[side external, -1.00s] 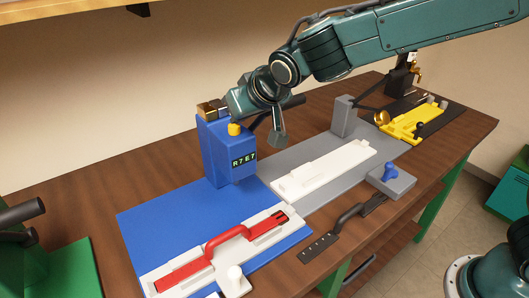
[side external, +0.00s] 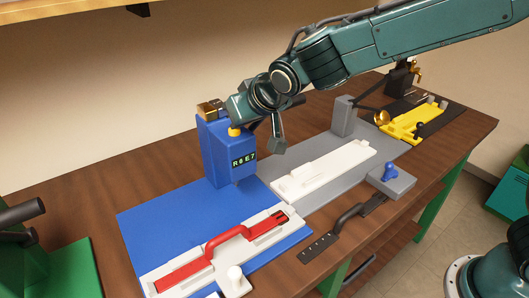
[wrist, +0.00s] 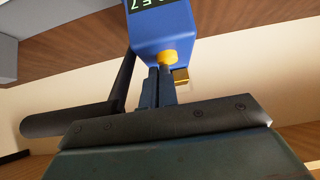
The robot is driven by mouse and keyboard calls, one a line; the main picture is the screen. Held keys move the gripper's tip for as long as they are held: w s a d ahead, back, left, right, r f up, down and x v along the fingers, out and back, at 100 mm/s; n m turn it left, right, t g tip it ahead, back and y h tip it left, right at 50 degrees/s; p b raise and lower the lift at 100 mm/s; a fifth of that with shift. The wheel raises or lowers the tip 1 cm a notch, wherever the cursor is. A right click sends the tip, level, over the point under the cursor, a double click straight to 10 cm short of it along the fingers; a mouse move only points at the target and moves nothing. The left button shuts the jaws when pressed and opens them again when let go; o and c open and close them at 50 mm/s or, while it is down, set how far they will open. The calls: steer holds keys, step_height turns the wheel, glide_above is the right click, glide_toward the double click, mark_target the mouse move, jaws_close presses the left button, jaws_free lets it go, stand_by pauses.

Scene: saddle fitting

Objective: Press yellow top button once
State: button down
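The yellow button (side external: 234,131) sits on top of the blue box (side external: 222,165), at its front edge. The box has a small dark display (side external: 244,160) that seems to read "R6 E7". In the wrist view the yellow button (wrist: 168,56) is right at the tips of my gripper (wrist: 158,72). The two slim dark fingers lie close together and look shut, with nothing seen between them. I cannot tell whether they touch the button.
A brass block (side external: 211,107) stands on the box behind the button. A white tray with a red handle (side external: 228,238) lies in front on the blue mat (side external: 150,225). A white fixture (side external: 325,168), a blue knob (side external: 390,172) and a yellow fixture (side external: 410,122) are to the right.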

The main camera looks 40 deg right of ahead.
steer(key=r, duration=0.4)
steer(key=shift+s+r, duration=0.2)
steer(key=v, duration=0.9)
steer(key=shift+s+r, duration=0.15)
steer(key=shift+d, duration=0.15)
steer(key=s+d+g, duration=0.1)
steer(key=s+d, duration=0.8)
steer(key=d, duration=0.5)
steer(key=s+d+f+g, duration=0.1)
steer(key=s+d+f, duration=0.2)
steer(key=s, duration=0.5)
steer(key=s+d+f+g, duration=0.1)
steer(key=s+d+f, duration=0.2)
steer(key=s, duration=0.5)
steer(key=shift+s+d+f, duration=0.2)
steer(key=shift+d+f, duration=0.05)
steer(key=shift+f, duration=0.55)
